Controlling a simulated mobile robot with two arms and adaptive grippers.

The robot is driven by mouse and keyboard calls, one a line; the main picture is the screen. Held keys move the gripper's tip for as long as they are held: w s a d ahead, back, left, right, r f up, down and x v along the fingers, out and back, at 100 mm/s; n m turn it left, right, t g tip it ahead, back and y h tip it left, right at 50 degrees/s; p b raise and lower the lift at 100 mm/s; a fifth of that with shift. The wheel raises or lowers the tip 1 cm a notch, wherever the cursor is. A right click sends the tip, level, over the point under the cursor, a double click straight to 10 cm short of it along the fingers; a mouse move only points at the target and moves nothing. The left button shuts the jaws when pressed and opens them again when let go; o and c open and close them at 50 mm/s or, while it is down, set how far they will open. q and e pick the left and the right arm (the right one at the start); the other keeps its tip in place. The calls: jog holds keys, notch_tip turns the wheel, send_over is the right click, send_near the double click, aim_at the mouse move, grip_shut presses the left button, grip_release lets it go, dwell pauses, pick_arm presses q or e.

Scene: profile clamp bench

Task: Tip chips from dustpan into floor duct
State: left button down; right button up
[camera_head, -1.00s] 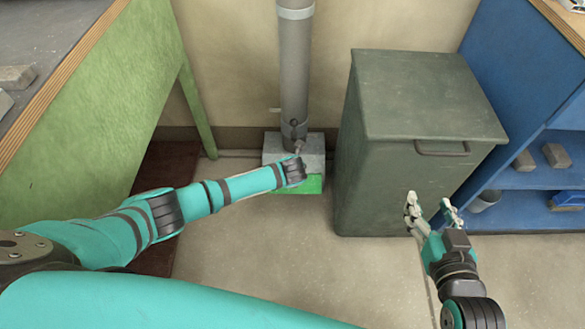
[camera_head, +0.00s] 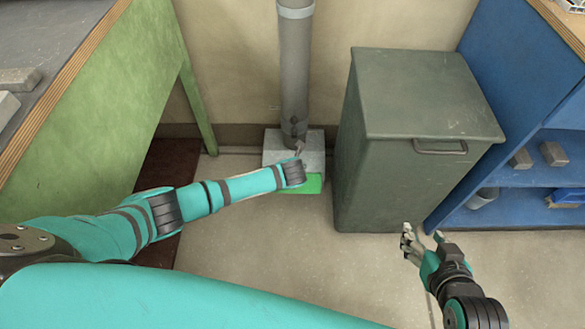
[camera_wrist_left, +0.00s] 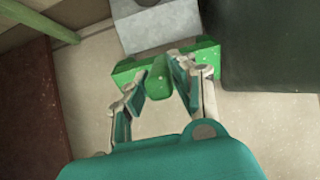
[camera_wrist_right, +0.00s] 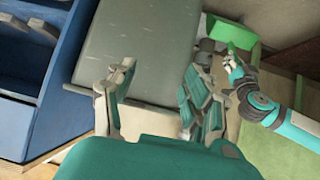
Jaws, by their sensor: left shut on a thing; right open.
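The green dustpan (camera_head: 314,183) is at the front of a grey box (camera_head: 312,158) on the floor, at the foot of a grey upright pipe; this box seems to be the floor duct inlet. My left gripper (camera_wrist_left: 158,80) is shut on the dustpan's handle, and the pan (camera_wrist_left: 204,56) lies against or just in front of the box in the left wrist view. The head view mostly hides this gripper behind my wrist. No chips can be made out. My right gripper (camera_head: 421,240) is open and empty, in front of the grey-green bin; its spread fingers show in the right wrist view (camera_wrist_right: 155,90).
The lidded bin (camera_head: 425,95) stands right of the pipe (camera_head: 294,65). A blue shelf unit (camera_head: 525,90) with grey blocks is at the far right. A green-sided bench (camera_head: 150,75) stands left. The floor before the bin is clear.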

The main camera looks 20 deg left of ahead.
pick_arm(q)
jog(key=shift+s+d+r, duration=0.1)
jog(key=shift+s+r, duration=0.1)
jog(key=shift+s+d+r+p, duration=0.1)
jog(key=shift+s+p, duration=0.3)
jog(key=shift+p, duration=0.3)
pick_arm(e)
jog(key=shift+s+d+f+g+h+p, duration=0.45)
jog(key=shift+s+d+f+g, duration=0.5)
jog(key=shift+s+g, duration=1.25)
jog(key=shift+s+d+f+g+h+p, duration=0.45)
jog(key=shift+s+d+f+g, duration=0.5)
jog(key=shift+s, duration=2.3)
pick_arm(q)
jog(key=s+d+r+p, duration=0.2)
jog(key=s+r+p, duration=0.1)
jog(key=s+p, duration=0.4)
jog(key=shift+s+d, duration=0.3)
jog(key=shift+s, duration=0.8)
pick_arm(e)
notch_tip(320, 180, down, 20)
jog(key=s+g, duration=0.1)
jog(key=shift+s+a+r, duration=0.15)
jog(key=shift+s, duration=0.25)
jog(key=shift+g, duration=0.25)
